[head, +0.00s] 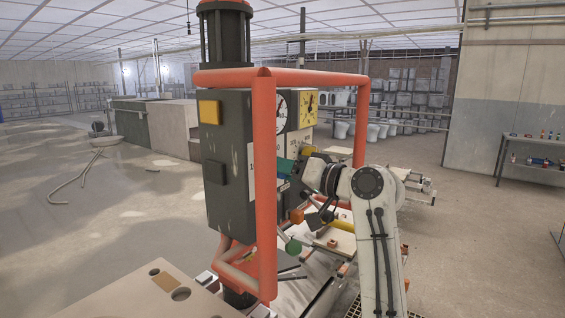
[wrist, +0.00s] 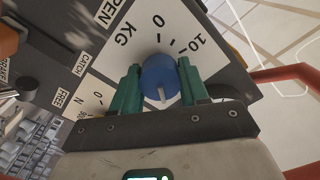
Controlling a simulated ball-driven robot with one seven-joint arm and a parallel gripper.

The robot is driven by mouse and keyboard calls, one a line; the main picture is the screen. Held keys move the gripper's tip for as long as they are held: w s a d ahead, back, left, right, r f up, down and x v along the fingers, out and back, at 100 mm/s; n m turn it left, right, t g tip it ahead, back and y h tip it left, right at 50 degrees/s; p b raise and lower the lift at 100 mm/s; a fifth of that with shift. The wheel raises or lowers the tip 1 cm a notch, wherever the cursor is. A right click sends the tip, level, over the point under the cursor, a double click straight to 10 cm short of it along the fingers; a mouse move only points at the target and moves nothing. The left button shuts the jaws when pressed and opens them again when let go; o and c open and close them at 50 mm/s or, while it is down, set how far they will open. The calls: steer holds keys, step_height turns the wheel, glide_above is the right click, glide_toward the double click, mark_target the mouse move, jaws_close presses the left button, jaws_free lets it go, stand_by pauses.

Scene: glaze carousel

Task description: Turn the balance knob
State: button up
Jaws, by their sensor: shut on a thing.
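A round blue knob (wrist: 159,77) sits on a white dial plate (wrist: 127,56) marked KG, with 0 and 10 beside it. A pale pointer on the knob points down in the wrist view, toward my gripper's palm. My gripper (wrist: 163,85) is shut on the knob, one teal finger on each side. In the head view my gripper (head: 284,169) is against the front of a dark grey cabinet (head: 228,165); the knob is hidden there.
An orange-red tube frame (head: 263,190) stands around the cabinet, close to my arm. Two gauges, one white (head: 281,112) and one yellow (head: 307,108), sit above my gripper. A green ball-ended lever (head: 293,247) is below. Open floor (head: 90,220) lies to the left.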

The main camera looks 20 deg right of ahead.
steer(key=shift+m+p, duration=0.45)
steer(key=shift+m, duration=0.25)
steer(key=shift+d, duration=0.1)
steer(key=o, duration=1.1)
steer(key=shift+c, duration=0.2)
steer(key=b+v, duration=0.3)
steer(key=v, duration=0.7)
steer(key=shift+s+d, duration=0.2)
steer(key=shift+s, duration=0.1)
